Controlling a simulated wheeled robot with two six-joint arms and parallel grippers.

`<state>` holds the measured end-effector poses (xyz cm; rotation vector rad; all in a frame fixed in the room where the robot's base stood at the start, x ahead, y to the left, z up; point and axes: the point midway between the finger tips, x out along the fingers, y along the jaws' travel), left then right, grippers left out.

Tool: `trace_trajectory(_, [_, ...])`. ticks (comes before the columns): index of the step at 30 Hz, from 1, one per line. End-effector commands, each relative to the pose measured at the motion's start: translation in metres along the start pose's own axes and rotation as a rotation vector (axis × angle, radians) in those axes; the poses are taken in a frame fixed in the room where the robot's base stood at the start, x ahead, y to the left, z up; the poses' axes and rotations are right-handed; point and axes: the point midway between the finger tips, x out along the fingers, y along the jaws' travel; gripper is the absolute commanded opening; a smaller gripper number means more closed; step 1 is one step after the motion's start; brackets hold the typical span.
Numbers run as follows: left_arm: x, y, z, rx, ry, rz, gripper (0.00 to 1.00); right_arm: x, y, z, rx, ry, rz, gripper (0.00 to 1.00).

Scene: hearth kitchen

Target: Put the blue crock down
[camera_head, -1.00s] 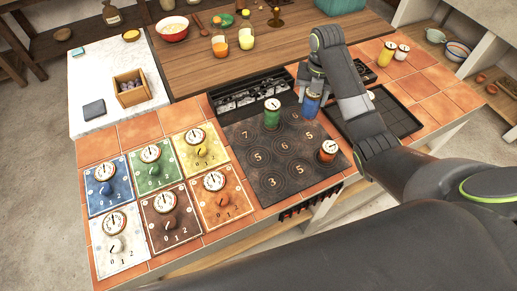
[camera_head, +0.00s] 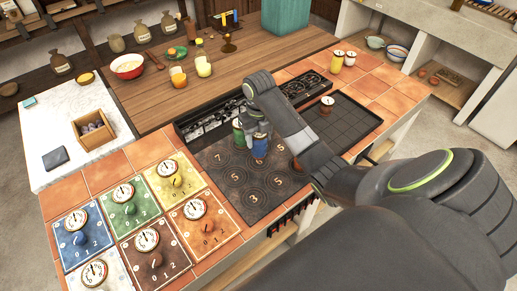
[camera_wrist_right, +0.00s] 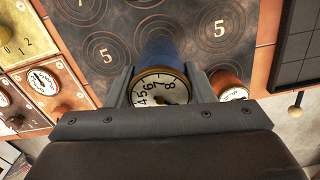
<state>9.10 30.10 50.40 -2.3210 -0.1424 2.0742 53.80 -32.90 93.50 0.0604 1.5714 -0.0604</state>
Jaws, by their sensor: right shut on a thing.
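The blue crock (camera_head: 260,149) is between the fingers of my right gripper (camera_head: 262,128), over the dark mat (camera_head: 222,170) with rings and numbers. The right wrist view shows the crock's blue side (camera_wrist_right: 160,48) and its dial lid with numerals, a finger on each side of it. I cannot tell whether its base touches the mat. The green crock (camera_head: 238,134) stands close behind it to the left, partly hidden by the gripper. An orange-brown crock (camera_wrist_right: 226,82) stands right of the gripper in the wrist view; my arm mostly hides it in the head view. My left gripper is not in view.
Coloured dial panels (camera_head: 175,180) lie left of the mat. A dark gridded tray (camera_head: 350,122) is to the right, with another crock (camera_head: 326,105) at its back. A dark rack (camera_head: 212,120) runs behind the mat. Ringed spots at the mat's front are bare.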

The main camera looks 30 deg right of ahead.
Motion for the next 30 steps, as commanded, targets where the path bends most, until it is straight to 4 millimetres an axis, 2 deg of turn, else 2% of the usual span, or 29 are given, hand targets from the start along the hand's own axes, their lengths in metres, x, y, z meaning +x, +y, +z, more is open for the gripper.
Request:
trace_trajectory(9, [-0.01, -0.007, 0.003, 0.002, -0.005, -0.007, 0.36, 0.035, 0.0, 0.0, 0.001, 0.0, 0.0, 0.14])
trace_trajectory(21, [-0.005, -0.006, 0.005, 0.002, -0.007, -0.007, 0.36, 0.042, 0.0, 0.0, 0.0, -0.002, -0.001, 0.14])
trace_trajectory(22, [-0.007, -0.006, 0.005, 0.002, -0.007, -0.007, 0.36, 0.041, 0.0, 0.0, 0.001, -0.001, -0.001, 0.52])
trace_trajectory(26, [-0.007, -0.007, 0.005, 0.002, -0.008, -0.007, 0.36, 0.041, 0.0, 0.0, 0.001, -0.001, -0.001, 0.69])
trace_trajectory(30, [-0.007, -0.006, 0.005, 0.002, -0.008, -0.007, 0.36, 0.041, 0.0, 0.0, 0.001, 0.0, -0.001, 0.7])
